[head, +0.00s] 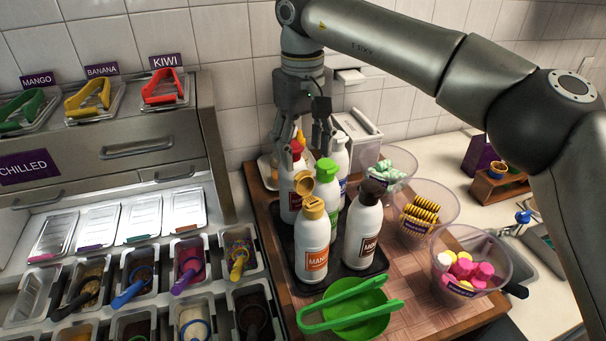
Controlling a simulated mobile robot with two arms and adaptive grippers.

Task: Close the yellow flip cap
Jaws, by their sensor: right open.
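The yellow flip cap (313,208) tops a white bottle (312,247) with an orange label that begins "MAN", standing upright at the front of a dark tray (335,281). The cap's lid (304,184) is flipped up and stands open at its rear. My right gripper (309,148) points down with its fingers apart and nothing visible between them. It appears above and behind the open lid, over the rear bottles, and its exact depth is hard to tell. My left gripper is not in view.
Beside it stand a green-capped bottle (326,186) and a brown-capped bottle (363,229); more bottles stand behind. Green tongs (350,303) lie across a green bowl (357,318) in front. Clear topping bowls, one with cookies (419,215), stand to the right. Topping bins fill the left.

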